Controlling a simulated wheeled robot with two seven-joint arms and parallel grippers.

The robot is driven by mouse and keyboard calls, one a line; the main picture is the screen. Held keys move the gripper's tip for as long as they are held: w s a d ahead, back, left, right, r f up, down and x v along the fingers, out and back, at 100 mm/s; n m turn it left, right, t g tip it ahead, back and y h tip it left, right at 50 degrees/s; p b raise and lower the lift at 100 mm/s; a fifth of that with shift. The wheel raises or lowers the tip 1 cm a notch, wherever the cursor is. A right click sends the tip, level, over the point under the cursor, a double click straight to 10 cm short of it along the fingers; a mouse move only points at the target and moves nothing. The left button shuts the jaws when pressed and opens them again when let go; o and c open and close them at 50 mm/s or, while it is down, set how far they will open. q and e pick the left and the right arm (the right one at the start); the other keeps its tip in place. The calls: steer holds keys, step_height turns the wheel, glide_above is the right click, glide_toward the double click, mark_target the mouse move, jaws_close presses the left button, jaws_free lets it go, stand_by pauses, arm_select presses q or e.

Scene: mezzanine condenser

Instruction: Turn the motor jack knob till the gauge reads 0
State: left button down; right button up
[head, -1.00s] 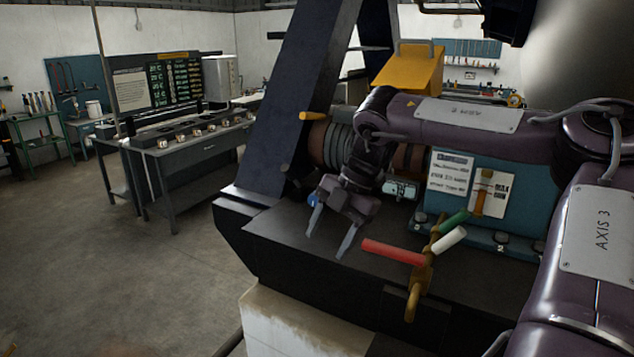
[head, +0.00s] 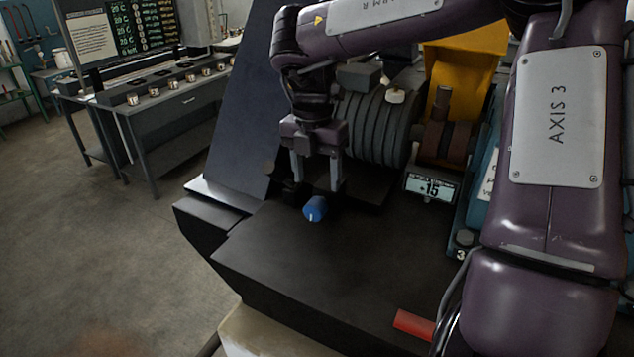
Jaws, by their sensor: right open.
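The motor jack knob (head: 315,209) is a small blue cylinder with a white mark, at the front of the dark base below the grooved wheel. My right gripper (head: 316,187) is open and points down just above and behind the knob in the picture; its fingers look empty, and I cannot tell whether they touch the knob. The gauge (head: 431,187) is a small display to the right of the knob and reads 15, with a small sign before it that looks like a plus. My left gripper is not in view.
A dark slanted beam (head: 245,105) rises left of the gripper. The grooved grey wheel (head: 375,125) and yellow guard (head: 468,65) stand behind. A red handle (head: 414,325) lies at lower right. The base top (head: 320,265) before the knob is clear.

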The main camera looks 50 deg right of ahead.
mark_target(318, 197)
steer(key=f, duration=0.1)
steer(key=f+p, duration=0.1)
steer(key=f, duration=0.2)
steer(key=shift+s, duration=0.35)
steer(key=shift+w+d+f+p, duration=0.15)
steer(key=shift+f+p, duration=0.05)
steer(key=shift+f, duration=0.3)
steer(key=shift+w+d+f+p, duration=0.1)
steer(key=shift+w+f+p, duration=0.05)
steer(key=shift+f, duration=0.55)
steer(key=shift+s+a, duration=0.1)
steer(key=shift+a, duration=0.05)
steer(key=shift+r, duration=0.1)
steer(key=shift+c, duration=0.2)
steer(key=c, duration=0.9)
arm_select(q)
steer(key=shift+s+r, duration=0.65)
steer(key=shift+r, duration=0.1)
arm_select(e)
steer(key=shift+c, duration=0.2)
